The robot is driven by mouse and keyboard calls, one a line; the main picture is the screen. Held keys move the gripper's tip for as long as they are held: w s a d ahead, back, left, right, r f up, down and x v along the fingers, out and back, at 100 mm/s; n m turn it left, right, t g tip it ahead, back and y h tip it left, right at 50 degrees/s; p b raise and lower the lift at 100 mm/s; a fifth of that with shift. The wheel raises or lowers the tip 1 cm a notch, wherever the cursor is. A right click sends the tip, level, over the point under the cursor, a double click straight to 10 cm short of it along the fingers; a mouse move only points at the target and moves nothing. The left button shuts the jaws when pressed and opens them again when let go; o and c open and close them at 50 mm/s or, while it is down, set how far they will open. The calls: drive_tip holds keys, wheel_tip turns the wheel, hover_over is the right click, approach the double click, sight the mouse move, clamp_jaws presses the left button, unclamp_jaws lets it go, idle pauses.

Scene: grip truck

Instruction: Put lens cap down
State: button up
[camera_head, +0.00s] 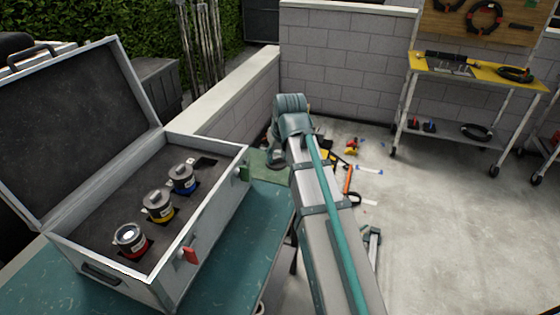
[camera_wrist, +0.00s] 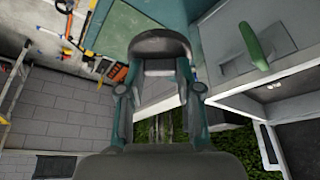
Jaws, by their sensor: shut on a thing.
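My gripper (camera_wrist: 160,72) is shut on a dark, rounded piece (camera_wrist: 160,43) that spans its fingertips, which looks like the lens cap. The cap's full shape is hard to tell from this angle. In the head view my arm reaches out past the case's right side, and its bent wrist largely hides the gripper and cap. The gripper is above the far end of the teal table (camera_head: 226,262), near a green patch (camera_head: 262,170) of its top. The open grey case (camera_head: 217,209) holds three lenses, with red (camera_head: 130,240), yellow (camera_head: 158,206) and blue (camera_head: 183,179) bands.
The case has a green latch (camera_head: 243,173) and a red latch (camera_head: 190,254); the green one also shows in the wrist view (camera_wrist: 254,47). An empty dark slot (camera_head: 203,163) lies beyond the blue lens. A yellow-topped workbench (camera_head: 470,69) stands at back right. Tools clutter the floor beyond my arm.

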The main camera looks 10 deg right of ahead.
drive_tip(key=w+n, duration=0.1)
drive_tip(key=w+f+n+y, duration=0.1)
drive_tip(key=n, duration=0.1)
drive_tip(key=w+n, duration=0.1)
drive_tip(key=shift+w+a+f+n+g+y+b, duration=0.1)
drive_tip(key=shift+a+f+n+g+y+b, duration=0.2)
drive_tip(key=shift+a+n+y, duration=0.1)
drive_tip(key=w+f+n+p, duration=0.1)
drive_tip(key=w+f, duration=0.2)
drive_tip(key=w, duration=0.2)
drive_tip(key=w+f+n+g+y+p, duration=0.1)
drive_tip(key=w+f+n+p, duration=0.1)
drive_tip(key=w, duration=0.3)
drive_tip(key=w+f+n+p, duration=0.1)
drive_tip(key=w+f+n, duration=0.1)
drive_tip(key=w+f, duration=0.3)
drive_tip(key=shift+w+d, duration=0.1)
drive_tip(key=shift+w, duration=0.05)
drive_tip(key=shift+f+p, duration=1.05)
drive_tip(key=shift+f, duration=0.6)
drive_tip(key=shift+f, duration=0.1)
drive_tip(key=o, duration=1)
